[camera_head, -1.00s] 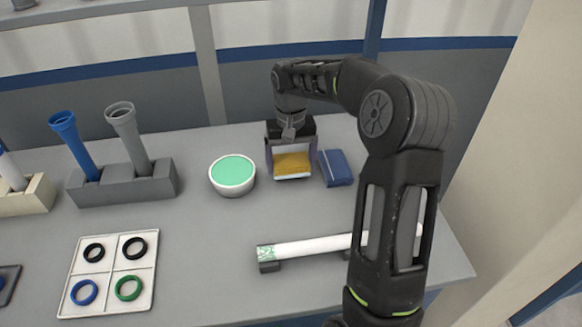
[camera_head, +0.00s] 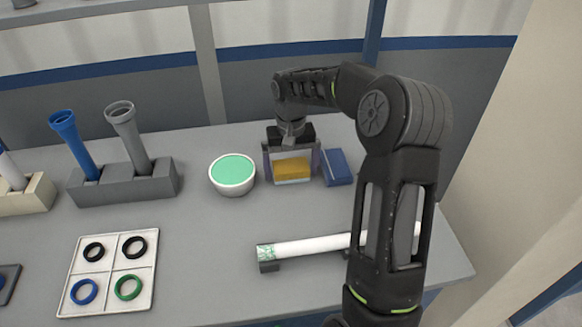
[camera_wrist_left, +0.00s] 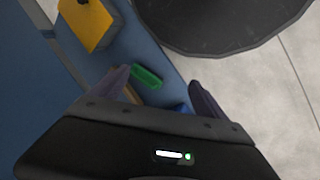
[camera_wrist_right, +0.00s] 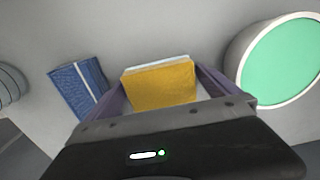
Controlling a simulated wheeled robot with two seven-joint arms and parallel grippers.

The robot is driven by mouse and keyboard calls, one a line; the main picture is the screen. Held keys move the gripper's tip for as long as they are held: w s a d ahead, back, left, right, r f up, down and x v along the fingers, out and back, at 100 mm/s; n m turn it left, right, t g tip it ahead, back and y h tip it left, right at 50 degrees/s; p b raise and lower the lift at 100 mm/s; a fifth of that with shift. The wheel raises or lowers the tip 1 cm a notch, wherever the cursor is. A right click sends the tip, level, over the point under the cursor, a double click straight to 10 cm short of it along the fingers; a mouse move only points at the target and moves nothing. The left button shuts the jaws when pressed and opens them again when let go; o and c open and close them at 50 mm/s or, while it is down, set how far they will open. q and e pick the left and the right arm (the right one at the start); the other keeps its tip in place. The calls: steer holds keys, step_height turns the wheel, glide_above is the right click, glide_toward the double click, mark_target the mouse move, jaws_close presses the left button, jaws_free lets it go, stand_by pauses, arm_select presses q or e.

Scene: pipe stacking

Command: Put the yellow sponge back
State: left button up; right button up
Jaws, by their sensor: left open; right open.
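The yellow sponge (camera_head: 293,169) lies on a small white base on the grey table, between the green-filled bowl and the blue cloth. My right gripper (camera_head: 291,170) is above it with its fingers open, one on each side of the sponge. In the right wrist view the sponge (camera_wrist_right: 160,85) sits between the spread fingers, and I see no firm contact. My left gripper (camera_wrist_left: 158,85) shows only in its own wrist view, open, away from the sponge, over a blue surface with a green block (camera_wrist_left: 147,77).
A white bowl with green contents (camera_head: 232,174) stands left of the right gripper; a folded blue cloth (camera_head: 337,167) lies right. A white pipe (camera_head: 305,246) rests on supports in front. A grey pipe holder (camera_head: 123,185) and a ring tray (camera_head: 108,272) are left.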

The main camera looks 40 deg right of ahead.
mark_target(291, 166)
step_height(291, 166, up, 12)
steer(key=shift+r, duration=0.2)
steer(key=shift+f, duration=0.1)
stand_by(1.0)
